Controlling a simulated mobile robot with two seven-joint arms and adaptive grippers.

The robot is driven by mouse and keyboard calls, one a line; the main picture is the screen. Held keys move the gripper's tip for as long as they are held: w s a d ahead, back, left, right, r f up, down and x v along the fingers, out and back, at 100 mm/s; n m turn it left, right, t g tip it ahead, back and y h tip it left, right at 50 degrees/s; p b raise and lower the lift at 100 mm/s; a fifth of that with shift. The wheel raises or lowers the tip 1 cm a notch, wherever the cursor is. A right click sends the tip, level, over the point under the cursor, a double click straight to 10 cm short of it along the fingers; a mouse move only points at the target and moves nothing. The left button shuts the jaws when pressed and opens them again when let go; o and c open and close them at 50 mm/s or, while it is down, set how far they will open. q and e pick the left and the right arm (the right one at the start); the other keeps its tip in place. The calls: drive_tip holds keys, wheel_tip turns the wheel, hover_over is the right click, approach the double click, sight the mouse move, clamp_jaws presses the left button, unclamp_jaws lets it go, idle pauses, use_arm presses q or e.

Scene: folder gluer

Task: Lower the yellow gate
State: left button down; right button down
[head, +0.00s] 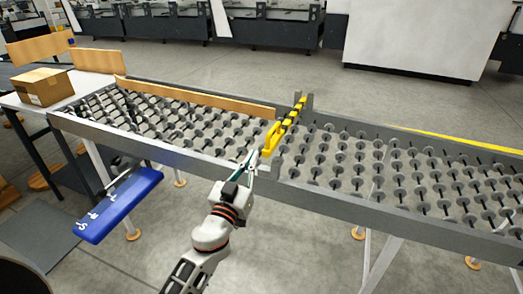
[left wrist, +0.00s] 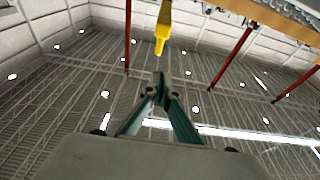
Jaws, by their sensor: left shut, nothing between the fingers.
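The yellow gate (head: 288,119) is a narrow bar that spans the roller conveyor from its far rail toward its near rail. Its near end is a thicker, rounded yellow handle (head: 271,139). I cannot tell the gate's exact height above the rollers. My left gripper (head: 252,160) is shut and empty at the near rail, just below and left of the handle in the head view. In the left wrist view, the shut fingertips (left wrist: 160,82) point up toward the yellow end (left wrist: 163,30), with a visible gap between them. My right gripper is not in view.
The skate-wheel conveyor (head: 215,163) has a grey near rail and a wooden strip (head: 200,96) along its far left side. A blue panel (head: 118,205) sticks out in front at the left. A cardboard box (head: 43,87) rests on a white table. The near floor is mostly clear.

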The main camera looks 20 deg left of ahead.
use_arm(q)
drive_tip(key=w+f+b, duration=0.2)
drive_tip(key=w, duration=0.5)
drive_tip(key=shift+d, duration=0.1)
idle(0.4)
